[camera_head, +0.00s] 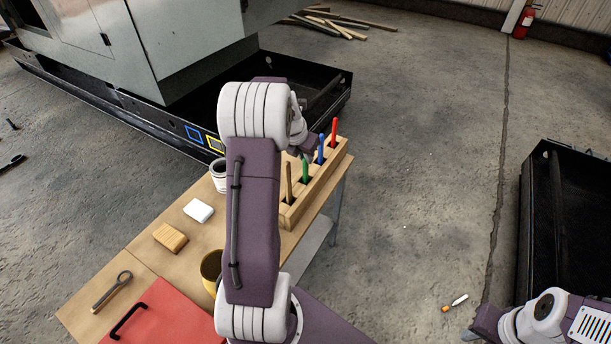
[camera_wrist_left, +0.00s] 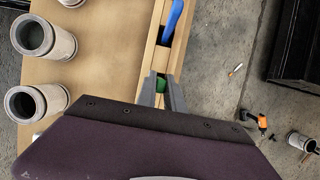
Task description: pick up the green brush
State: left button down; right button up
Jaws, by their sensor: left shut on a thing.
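The green brush (camera_head: 305,171) stands in a slot of the wooden rack (camera_head: 322,187) at the table's right edge, between a brown handle and a blue one. My left gripper (camera_head: 307,151) is over the rack at the green brush. In the left wrist view the fingers (camera_wrist_left: 162,90) are shut on the green brush (camera_wrist_left: 160,82), with a bit of green showing between them. Whether its lower end has left the slot is hidden. My right arm shows at the lower right of the head view, but its gripper is not seen.
The rack also holds a blue handle (camera_head: 321,149), a red one (camera_head: 334,131) and a brown one (camera_head: 289,184). A white block (camera_head: 198,210), a wooden block (camera_head: 170,238), a yellow mug (camera_head: 210,268) and a red lid (camera_head: 165,318) are on the table.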

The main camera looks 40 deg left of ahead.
pick_arm(q)
notch_tip(320, 180, up, 18)
jog(key=p, duration=0.4)
dwell(0.7)
